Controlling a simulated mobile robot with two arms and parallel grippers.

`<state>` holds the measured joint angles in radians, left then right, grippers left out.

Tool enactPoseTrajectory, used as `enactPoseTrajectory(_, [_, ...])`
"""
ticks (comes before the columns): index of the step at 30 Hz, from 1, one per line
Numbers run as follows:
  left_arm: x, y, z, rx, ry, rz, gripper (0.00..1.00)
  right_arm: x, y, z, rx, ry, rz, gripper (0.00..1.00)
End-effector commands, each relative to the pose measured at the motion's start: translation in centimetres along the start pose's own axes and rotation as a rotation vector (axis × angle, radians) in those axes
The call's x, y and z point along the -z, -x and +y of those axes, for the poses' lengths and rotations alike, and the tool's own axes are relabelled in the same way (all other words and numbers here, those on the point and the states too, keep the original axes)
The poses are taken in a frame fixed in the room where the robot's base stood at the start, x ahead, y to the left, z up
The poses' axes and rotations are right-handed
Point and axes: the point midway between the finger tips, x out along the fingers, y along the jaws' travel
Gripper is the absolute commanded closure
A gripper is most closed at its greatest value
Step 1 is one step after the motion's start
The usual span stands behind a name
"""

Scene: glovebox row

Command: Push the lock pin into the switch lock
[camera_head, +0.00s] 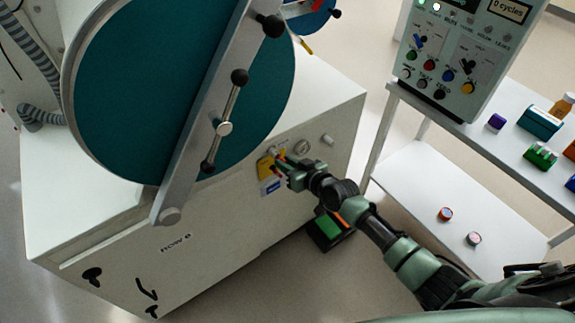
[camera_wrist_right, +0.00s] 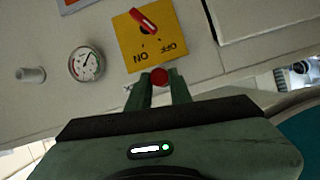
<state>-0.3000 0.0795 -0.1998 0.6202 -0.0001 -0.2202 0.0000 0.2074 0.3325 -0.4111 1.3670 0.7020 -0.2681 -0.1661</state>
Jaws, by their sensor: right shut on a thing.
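The yellow switch plate (camera_head: 265,169) is on the front of the white cabinet, below the big teal round door. In the right wrist view the plate (camera_wrist_right: 170,50) carries ON and OFF lettering, a red lever (camera_wrist_right: 145,22) and a dark round spot beside it. My right gripper (camera_head: 284,163) is close in front of the plate. In the wrist view its fingers (camera_wrist_right: 159,84) are shut on a red round-ended thing, seemingly the lock pin (camera_wrist_right: 159,76), near the plate's lower edge. The pin's far end and any lock hole are hidden or too small to tell. My left gripper is not in view.
A pressure gauge (camera_wrist_right: 86,63) and a grey knob (camera_wrist_right: 31,75) sit beside the plate on the cabinet front. A green-topped box (camera_head: 327,231) stands on the floor below. A white shelf (camera_head: 430,165) with small coloured items and a control panel (camera_head: 462,50) are at the right.

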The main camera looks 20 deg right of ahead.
Motion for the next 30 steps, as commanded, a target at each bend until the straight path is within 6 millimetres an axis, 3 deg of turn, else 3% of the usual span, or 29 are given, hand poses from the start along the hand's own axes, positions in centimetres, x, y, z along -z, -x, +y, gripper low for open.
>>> enactPoseTrajectory(1, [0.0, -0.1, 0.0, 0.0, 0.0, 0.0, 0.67, 0.1, -0.1, 0.0, 0.0, 0.0, 0.001, 1.0])
enactPoseTrajectory(2, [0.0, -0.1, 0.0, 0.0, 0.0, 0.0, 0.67, 0.1, -0.1, 0.0, 0.0, 0.0, 0.001, 0.77])
enactPoseTrajectory(4, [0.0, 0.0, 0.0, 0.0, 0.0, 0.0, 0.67, 0.1, -0.1, 0.0, 0.0, 0.0, 0.001, 0.58])
enactPoseTrajectory(5, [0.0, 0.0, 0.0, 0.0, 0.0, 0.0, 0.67, 0.1, -0.1, 0.0, 0.0, 0.0, 0.001, 0.54])
enactPoseTrajectory(17, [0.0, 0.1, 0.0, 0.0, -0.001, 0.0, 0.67, 0.0, 0.6, 0.0, 0.0, 0.0, -0.001, 0.54])
enactPoseTrajectory(30, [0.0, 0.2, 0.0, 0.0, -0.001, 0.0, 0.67, 0.0, 7.0, 0.0, 0.0, 0.001, -0.001, 0.54])
